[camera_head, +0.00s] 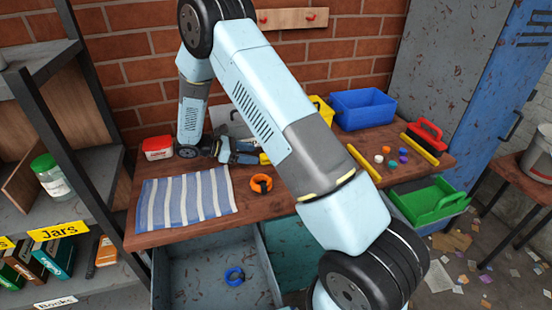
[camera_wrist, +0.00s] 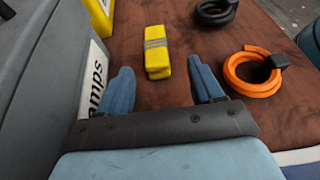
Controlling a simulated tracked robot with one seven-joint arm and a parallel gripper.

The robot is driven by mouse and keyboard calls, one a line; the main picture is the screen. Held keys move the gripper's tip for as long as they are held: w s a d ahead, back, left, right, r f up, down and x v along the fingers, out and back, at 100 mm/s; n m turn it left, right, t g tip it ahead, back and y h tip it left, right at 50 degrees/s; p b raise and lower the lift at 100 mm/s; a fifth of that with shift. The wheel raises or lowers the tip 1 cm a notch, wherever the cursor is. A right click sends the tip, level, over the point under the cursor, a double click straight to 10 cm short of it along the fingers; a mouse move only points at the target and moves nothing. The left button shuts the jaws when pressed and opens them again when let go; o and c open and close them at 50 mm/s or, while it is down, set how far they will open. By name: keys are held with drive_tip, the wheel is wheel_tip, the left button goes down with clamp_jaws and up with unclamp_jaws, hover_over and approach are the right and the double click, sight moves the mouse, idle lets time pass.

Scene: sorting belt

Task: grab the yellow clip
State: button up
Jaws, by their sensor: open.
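The yellow clip (camera_wrist: 157,62) is a small yellow block with grey bands around its middle. It lies on the brown wooden bench, and in the wrist view it shows just beyond and between my fingertips. In the head view a small bit of yellow (camera_head: 265,158) shows beside my gripper (camera_head: 240,157), which partly blocks the view there. My gripper (camera_wrist: 158,72) is open, with one blue finger on each side of the clip's line. No contact with the clip is visible.
An orange ring-shaped clamp (camera_wrist: 236,78) lies right of my right finger, with a black one (camera_wrist: 215,12) beyond. A grey bin with a partly hidden label (camera_wrist: 93,75) stands close to my left finger. A striped cloth (camera_head: 185,200) covers the bench's front left.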

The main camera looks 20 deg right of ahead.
sight(266, 156)
drive_tip(key=x, duration=0.5)
drive_tip(key=shift+w+x, duration=0.15)
drive_tip(key=shift+x, duration=1.15)
drive_tip(key=shift+w+x, duration=0.2)
drive_tip(key=shift+x, duration=1.1)
drive_tip(key=shift+d+r, duration=0.1)
drive_tip(key=c, duration=1)
